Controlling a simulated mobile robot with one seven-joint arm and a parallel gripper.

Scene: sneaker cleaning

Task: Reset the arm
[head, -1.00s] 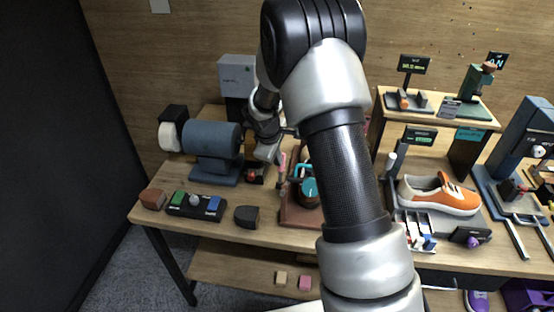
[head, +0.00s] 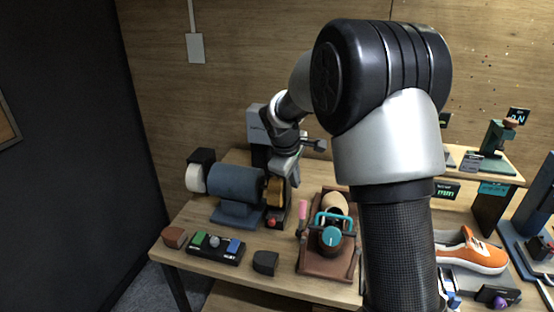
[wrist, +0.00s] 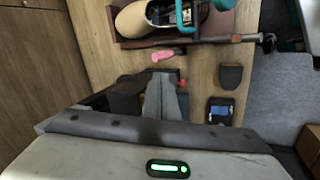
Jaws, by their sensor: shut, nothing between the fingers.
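My gripper (head: 293,178) is at the end of my arm, over the back of the workbench, between the blue-grey motor machine (head: 236,184) and the brown stand (head: 325,268). In the wrist view its fingers (wrist: 166,84) are together with nothing between them. My arm's large black and silver links fill the right middle of the head view and hide part of the bench. An orange and white sneaker (head: 470,252) sits at the right, partly hidden by my arm.
The brown stand carries a teal clamp (head: 333,238) and a beige shoe form (head: 336,205). A button box (head: 216,247) and dark block (head: 265,262) lie at the bench's front left. A pink-handled tool (head: 302,212) is left of the stand. A shelf stands at the right.

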